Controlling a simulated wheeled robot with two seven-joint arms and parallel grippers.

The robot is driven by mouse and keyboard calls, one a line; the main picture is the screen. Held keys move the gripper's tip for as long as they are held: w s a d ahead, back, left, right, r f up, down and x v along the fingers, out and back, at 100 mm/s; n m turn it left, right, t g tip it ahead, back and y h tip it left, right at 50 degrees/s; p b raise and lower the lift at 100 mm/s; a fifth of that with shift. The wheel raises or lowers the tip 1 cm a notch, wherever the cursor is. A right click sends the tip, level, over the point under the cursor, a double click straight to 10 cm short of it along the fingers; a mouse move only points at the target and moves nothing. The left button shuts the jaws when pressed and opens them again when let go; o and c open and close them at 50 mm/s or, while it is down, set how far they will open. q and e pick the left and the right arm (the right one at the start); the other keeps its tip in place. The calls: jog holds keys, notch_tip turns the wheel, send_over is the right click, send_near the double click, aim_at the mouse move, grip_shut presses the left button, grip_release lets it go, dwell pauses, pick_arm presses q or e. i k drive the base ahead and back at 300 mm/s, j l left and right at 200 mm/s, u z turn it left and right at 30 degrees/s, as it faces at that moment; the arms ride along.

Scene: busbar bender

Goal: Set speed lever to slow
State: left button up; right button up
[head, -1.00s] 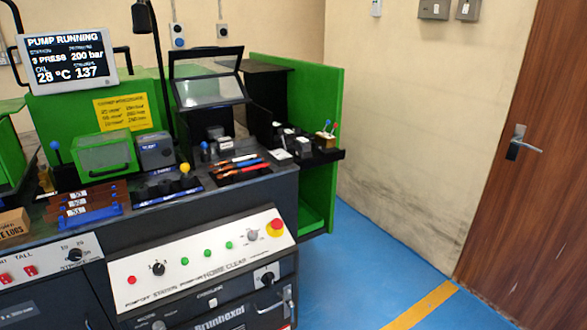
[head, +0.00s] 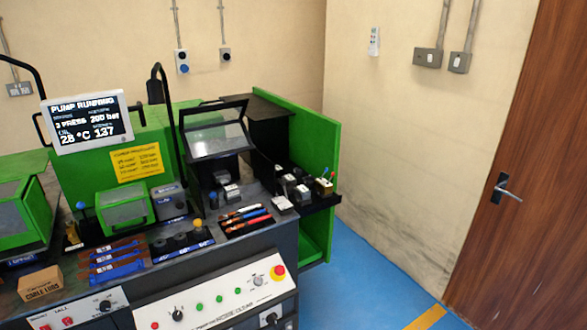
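I cannot tell which control is the speed lever, and no slow marking is legible. Small ball-topped levers show on the green and black bender bench: one with a blue knob (head: 81,206) at the left, one with a yellow knob (head: 198,223) near the middle, and a small group with red and blue tips (head: 327,181) on the right shelf. The white control panel (head: 215,295) on the bench front carries a black rotary knob (head: 178,314), green buttons and a red emergency stop (head: 278,272). Neither of my grippers is in view.
A screen (head: 86,122) reads pump running. A cardboard box (head: 41,284), blue and brown bars (head: 117,260) and orange and blue-handled tools (head: 245,221) lie on the bench. Blue floor (head: 370,270) is clear between the bench and a wooden door (head: 530,170).

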aim_at(284, 182)
jog(key=i+l+z, duration=0.1)
jog(key=i, duration=1.1)
